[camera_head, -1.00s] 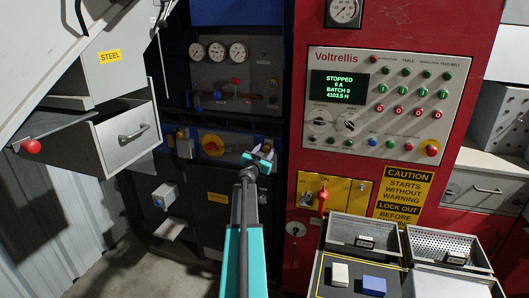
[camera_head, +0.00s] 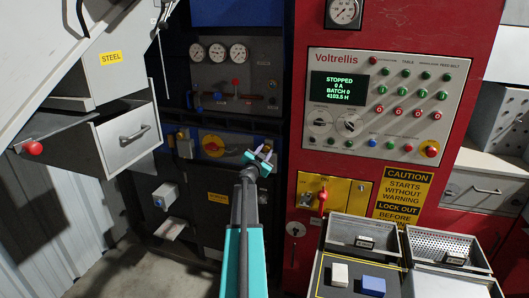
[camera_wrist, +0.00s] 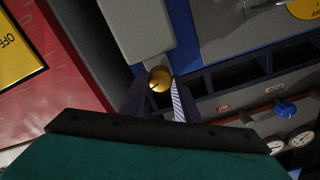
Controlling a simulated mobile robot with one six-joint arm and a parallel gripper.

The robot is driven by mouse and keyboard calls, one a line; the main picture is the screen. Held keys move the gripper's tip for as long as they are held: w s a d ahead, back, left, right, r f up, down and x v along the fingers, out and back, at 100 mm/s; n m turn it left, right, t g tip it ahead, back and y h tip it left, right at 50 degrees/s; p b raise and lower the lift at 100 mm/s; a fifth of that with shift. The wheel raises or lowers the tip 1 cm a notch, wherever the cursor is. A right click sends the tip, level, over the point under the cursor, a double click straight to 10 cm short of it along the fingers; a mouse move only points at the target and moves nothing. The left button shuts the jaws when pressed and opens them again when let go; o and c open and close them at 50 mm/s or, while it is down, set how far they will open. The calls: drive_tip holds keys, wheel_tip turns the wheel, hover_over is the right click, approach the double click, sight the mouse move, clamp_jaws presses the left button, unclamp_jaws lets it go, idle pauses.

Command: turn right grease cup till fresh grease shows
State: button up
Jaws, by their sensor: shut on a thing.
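A round brass grease cup (camera_wrist: 159,77) with a dark mark on its face sits between my fingertips in the wrist view. My gripper (camera_head: 259,154) is shut on it, one finger on each side; its fingers also show in the wrist view (camera_wrist: 158,90). The cup is by a grey block (camera_wrist: 138,28). In the head view my gripper is in front of the dark blue machine, and the cup is too small or hidden to make out. I cannot make out any grease at the cup.
The red control cabinet (camera_head: 407,56) stands to the right, with a yellow switch plate (camera_head: 340,187). Metal trays (camera_head: 365,229) are at the lower right. A grey STEEL drawer (camera_head: 127,138) juts out at the left. Gauges (camera_head: 218,52) are above my gripper.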

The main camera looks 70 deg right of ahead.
drive_tip(key=m, duration=0.5)
drive_tip(key=shift+r, duration=0.1)
drive_tip(key=shift+m+b, duration=0.6)
drive_tip(key=shift+m, duration=1.4)
drive_tip(key=shift+d, duration=0.1)
drive_tip(key=o, duration=1)
drive_tip(key=shift+o, duration=0.2)
drive_tip(key=shift+s+a, duration=0.1)
drive_tip(key=shift+a, duration=0.7)
drive_tip(key=a+b, duration=0.2)
drive_tip(key=a, duration=1)
drive_tip(key=shift+s+a+b, duration=0.15)
drive_tip(key=shift+s+b, duration=0.2)
